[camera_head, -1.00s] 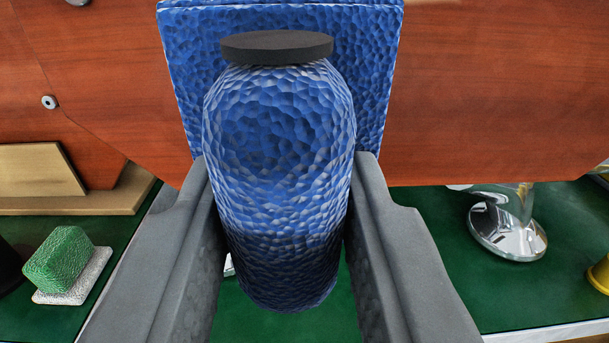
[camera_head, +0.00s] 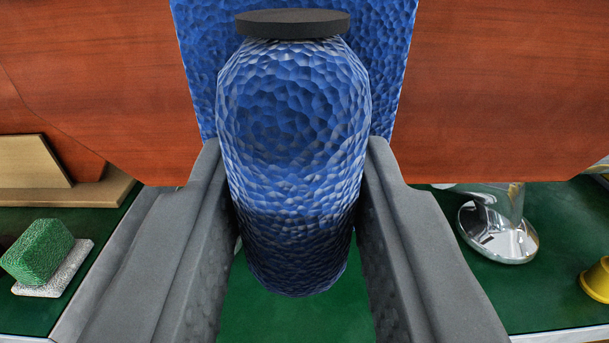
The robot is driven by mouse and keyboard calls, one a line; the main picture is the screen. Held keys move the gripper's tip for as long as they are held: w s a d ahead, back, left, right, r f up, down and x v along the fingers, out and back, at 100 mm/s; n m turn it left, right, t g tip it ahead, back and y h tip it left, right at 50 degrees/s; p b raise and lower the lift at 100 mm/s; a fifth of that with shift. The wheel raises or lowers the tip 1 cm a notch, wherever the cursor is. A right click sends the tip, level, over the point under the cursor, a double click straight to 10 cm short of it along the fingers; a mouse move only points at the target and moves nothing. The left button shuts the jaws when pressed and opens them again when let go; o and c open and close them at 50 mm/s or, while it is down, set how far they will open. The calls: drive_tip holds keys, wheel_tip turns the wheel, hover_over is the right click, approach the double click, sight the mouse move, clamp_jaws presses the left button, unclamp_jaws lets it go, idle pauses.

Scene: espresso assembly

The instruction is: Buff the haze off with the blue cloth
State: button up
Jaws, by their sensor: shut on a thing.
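The blue cloth (camera_head: 295,130) is a rounded, faceted blue bundle with a dark disc (camera_head: 292,23) on its top end. My gripper (camera_head: 295,150) is shut on this bundle, one grey finger on each side. A flat blue square part (camera_head: 392,60) shows behind the bundle, in front of the reddish wooden panel (camera_head: 500,85). I cannot tell whether it touches the panel, as the bundle covers its middle. No haze can be made out on the visible wood.
A green scrubbing block (camera_head: 38,250) sits on a pale pad (camera_head: 62,275) at the left. A tan wooden block (camera_head: 35,162) is behind it. A shiny metal stand (camera_head: 500,235) and a yellow cup (camera_head: 597,280) are at the right on the green surface (camera_head: 545,225).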

drive_tip(key=w, duration=0.3)
drive_tip(key=shift+w, duration=0.4)
drive_tip(key=shift+w+a, duration=0.45)
drive_tip(key=shift+a, duration=1.1)
drive_tip(key=shift+w, duration=0.8)
idle(0.5)
drive_tip(key=shift+d, duration=1.5)
drive_tip(key=shift+a, duration=0.1)
drive_tip(key=shift+a, duration=1.35)
